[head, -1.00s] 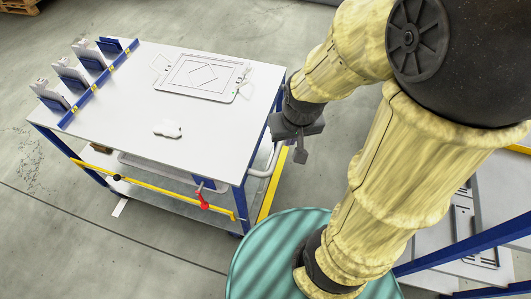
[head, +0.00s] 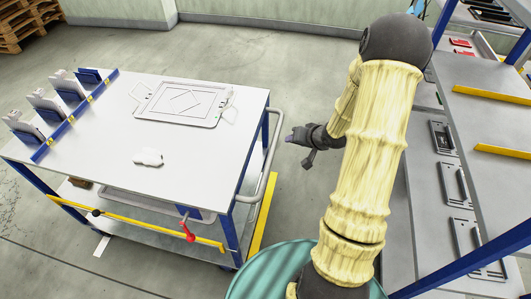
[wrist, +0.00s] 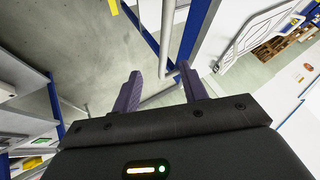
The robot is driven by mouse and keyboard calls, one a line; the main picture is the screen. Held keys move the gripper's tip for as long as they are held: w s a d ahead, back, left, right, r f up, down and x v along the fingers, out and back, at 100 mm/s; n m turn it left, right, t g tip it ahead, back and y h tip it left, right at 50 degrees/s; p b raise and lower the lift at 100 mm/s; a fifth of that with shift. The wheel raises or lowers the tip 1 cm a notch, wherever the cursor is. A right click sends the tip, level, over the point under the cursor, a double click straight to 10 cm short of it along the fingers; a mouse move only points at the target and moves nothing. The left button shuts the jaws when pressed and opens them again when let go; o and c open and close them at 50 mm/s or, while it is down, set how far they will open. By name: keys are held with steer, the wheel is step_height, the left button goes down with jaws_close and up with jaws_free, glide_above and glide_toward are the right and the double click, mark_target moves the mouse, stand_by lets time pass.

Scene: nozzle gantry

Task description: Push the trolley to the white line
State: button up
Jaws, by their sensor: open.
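The trolley (head: 205,95) has a white top, blue legs and a yellow front bar (head: 140,222) with a red lever (head: 188,232). Its grey tube handle (head: 272,158) is on the right end. A short white strip on the floor (head: 101,246), perhaps part of the white line, shows by the trolley's front left. My gripper (head: 289,138) is just right of the handle, pointing left at the trolley, apparently apart from it. In the wrist view my gripper (wrist: 163,88) is open, with a grey tube (wrist: 167,35) beyond and between the fingers.
On the trolley top are a framed tray (head: 183,121), a small white part (head: 148,157) and several holders along a blue rail at left. A shelf rack (head: 440,130) stands at right. Open floor lies beyond the trolley.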

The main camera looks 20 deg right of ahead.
steer(key=s+d+f+m+t+y+b, duration=0.3)
steer(key=s+f+m+t+y, duration=0.1)
steer(key=f+y, duration=0.3)
step_height(320, 180, down, 3)
steer(key=shift+r+m+t+b, duration=0.2)
steer(key=shift+m+t+b, duration=0.1)
steer(key=shift+m+t, duration=0.3)
steer(key=shift+w, duration=0.1)
steer(key=p+x, duration=0.1)
steer(key=x, duration=1.6)
steer(key=shift+a, duration=0.15)
steer(key=shift+c, duration=0.4)
jaws_close()
